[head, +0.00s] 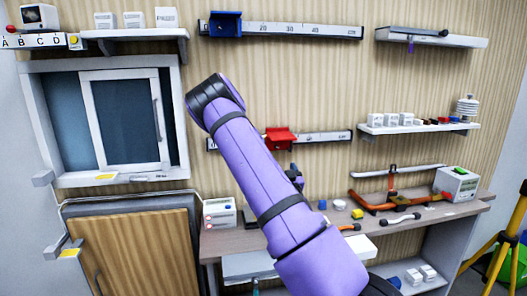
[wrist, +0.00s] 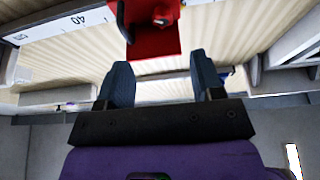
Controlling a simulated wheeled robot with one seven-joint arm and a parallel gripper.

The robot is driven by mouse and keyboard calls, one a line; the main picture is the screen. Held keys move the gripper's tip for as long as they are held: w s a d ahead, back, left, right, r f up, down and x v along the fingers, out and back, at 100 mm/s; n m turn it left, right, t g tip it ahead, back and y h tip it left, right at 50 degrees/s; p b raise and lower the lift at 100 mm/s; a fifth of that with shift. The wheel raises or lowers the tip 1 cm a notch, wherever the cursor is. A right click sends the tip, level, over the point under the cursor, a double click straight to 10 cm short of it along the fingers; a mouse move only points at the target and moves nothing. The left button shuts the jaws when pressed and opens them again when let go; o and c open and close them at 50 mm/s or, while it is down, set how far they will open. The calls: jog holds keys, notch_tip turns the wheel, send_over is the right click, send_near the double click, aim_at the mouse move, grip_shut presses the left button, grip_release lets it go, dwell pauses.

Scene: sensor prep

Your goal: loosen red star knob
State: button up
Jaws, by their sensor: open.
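A red carriage (head: 281,138) sits on the lower wall rail (head: 335,136) in the head view. In the wrist view the red carriage (wrist: 155,40) is at the top centre, just beyond the fingertips. A rounded red part with a dark centre shows on it, but I cannot tell whether this is the star knob. My gripper (wrist: 160,66) is open and empty, its two dark blue fingers spread apart, with the red carriage apart from them. In the head view my purple arm hides most of the gripper; a small dark part shows beside the arm below the carriage.
An upper rail (head: 300,30) carries a blue carriage (head: 225,24). A workbench (head: 235,243) below holds orange-handled tools and small blocks. Shelves with small boxes (head: 415,128) are at right, and a sliding window (head: 125,120) is at left.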

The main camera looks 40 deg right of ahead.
jog(key=x, duration=1)
jog(key=shift+w+r, duration=0.25)
jog(key=shift+w, duration=0.15)
jog(key=c, duration=0.9)
